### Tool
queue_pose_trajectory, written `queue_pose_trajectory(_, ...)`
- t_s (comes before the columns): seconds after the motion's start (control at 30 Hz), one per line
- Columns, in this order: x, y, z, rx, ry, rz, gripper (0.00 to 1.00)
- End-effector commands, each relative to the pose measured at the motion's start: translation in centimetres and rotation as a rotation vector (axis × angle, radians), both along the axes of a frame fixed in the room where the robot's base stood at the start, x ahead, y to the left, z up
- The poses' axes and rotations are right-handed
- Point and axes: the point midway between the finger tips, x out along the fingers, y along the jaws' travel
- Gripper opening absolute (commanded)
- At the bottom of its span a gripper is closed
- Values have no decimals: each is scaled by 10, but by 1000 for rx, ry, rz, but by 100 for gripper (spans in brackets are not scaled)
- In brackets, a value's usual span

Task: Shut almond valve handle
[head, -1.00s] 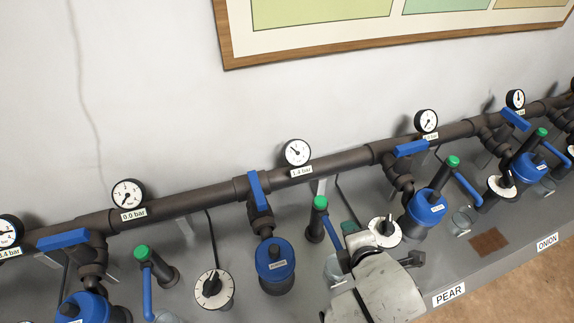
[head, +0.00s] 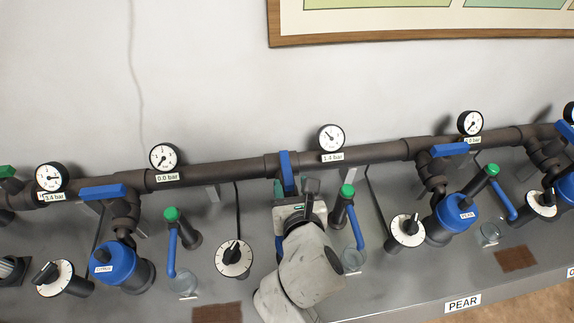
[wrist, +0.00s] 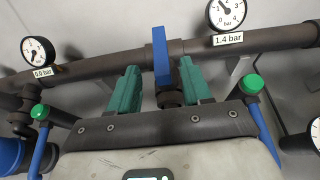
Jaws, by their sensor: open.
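A blue valve handle (head: 287,170) stands across the dark pipe in the middle of the head view. In the wrist view the handle (wrist: 161,55) stands upright between the two green fingers of my gripper (wrist: 160,72). The fingers are open, one on each side, with gaps visible, and their tips are close to the handle. My gripper (head: 291,187) also shows in the head view, where my arm hides the blue filter cap below this valve. I cannot read an almond label. The gauge (head: 331,138) right of the handle is marked 1.4 bar.
Neighbouring blue handles, left (head: 103,192) and right (head: 450,150), lie along the pipe (head: 220,171). Green-topped posts with blue levers flank my gripper, left (head: 171,215) and right (head: 347,191). White dials, left (head: 233,259) and right (head: 406,231), stand on the grey bench.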

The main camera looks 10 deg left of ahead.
Motion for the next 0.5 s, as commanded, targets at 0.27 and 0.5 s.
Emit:
queue_pose_trajectory(0.27, 45, 14, -18, 6, 3, -3, 49)
queue_pose_trajectory(0.5, 71, 20, -30, 5, 3, -2, 49)
